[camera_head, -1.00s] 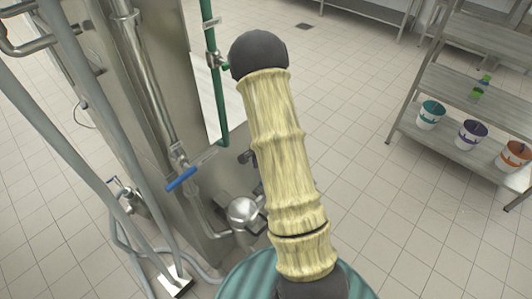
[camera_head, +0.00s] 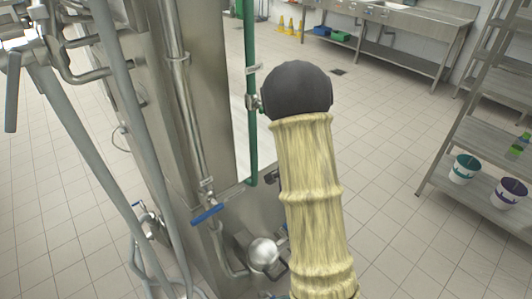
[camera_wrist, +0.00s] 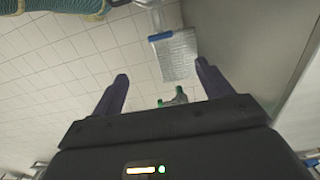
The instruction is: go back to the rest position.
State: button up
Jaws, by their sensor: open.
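My gripper (camera_wrist: 161,72) shows in the wrist view with its two dark fingers spread wide apart and nothing between them. Beyond the fingers are tiled floor and a pale flat piece with a blue edge (camera_wrist: 175,54), which I cannot identify. A small green and grey thing (camera_wrist: 178,97) shows between the fingers, farther off. In the head view my arm, in a yellowish sleeve, rises in the middle of the picture. My gripper is hidden in that view.
A steel machine (camera_head: 180,110) with pipes and a blue-handled valve (camera_head: 207,214) stands close on the left of my arm. A shelf rack (camera_head: 478,136) with buckets (camera_head: 464,168) is at the right. A steel sink bench (camera_head: 405,15) is at the back. Tiled floor (camera_head: 395,120) between is clear.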

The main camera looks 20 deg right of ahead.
jog(key=s+a+r+n+t+p, duration=0.2)
jog(key=s+a+r+n, duration=1)
jog(key=s+a+n, duration=0.1)
jog(key=shift+a+r+n+t, duration=0.3)
jog(key=shift+r+n, duration=0.05)
jog(key=shift+n, duration=0.25)
